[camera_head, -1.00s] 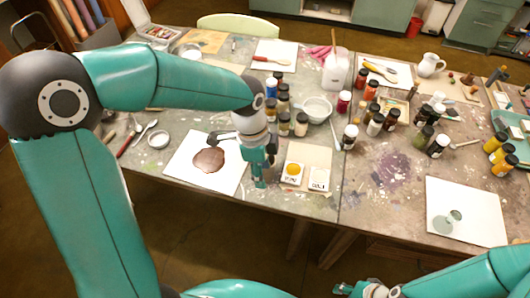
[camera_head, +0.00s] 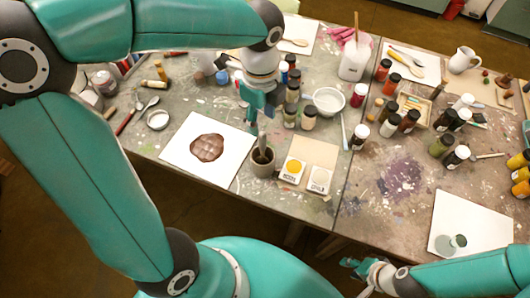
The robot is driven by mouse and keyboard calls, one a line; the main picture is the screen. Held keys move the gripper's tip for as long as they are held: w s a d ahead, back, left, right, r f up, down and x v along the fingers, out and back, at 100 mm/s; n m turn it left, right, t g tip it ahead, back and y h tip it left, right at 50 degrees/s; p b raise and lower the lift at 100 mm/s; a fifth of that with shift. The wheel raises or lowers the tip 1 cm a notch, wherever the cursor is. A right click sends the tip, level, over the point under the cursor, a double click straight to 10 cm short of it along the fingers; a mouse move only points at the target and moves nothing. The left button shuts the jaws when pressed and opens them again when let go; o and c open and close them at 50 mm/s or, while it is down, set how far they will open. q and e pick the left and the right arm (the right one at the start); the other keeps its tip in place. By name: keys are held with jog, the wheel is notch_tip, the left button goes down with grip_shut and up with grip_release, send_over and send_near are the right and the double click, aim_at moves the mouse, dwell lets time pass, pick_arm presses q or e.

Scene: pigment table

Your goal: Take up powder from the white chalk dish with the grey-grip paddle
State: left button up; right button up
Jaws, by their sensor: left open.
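The white chalk dish (camera_head: 318,180) lies on a tan board, to the right of a dish of yellow powder (camera_head: 293,168). Left of the board stands a grey cup (camera_head: 263,164). A slim grey handle (camera_head: 262,139) rises from it, perhaps the grey-grip paddle; its lower end is hidden in the cup. My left gripper (camera_head: 256,112) points down just above the cup and handle, open, with nothing seen held. My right gripper (camera_head: 358,268) is low in the picture by the table's front edge; its fingers are too small to read.
A white sheet with a brown patch (camera_head: 185,163) lies left of the cup. Several jars stand close behind the board, near a white bowl (camera_head: 328,101). Another white sheet (camera_head: 485,220) with glass pieces lies at the right. The table between is mostly clear.

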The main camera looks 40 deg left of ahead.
aim_at(261, 136)
pick_arm(q)
notch_tip(261, 136, down, 6)
jog(key=shift+f, duration=0.15)
jog(key=shift+w+a+f, duration=0.1)
jog(key=shift+w+f, duration=0.1)
jog(key=shift+f, duration=1.1)
jog(key=shift+w+f, duration=0.2)
jog(key=shift+f, duration=1.1)
jog(key=shift+c, duration=0.2)
grip_shut()
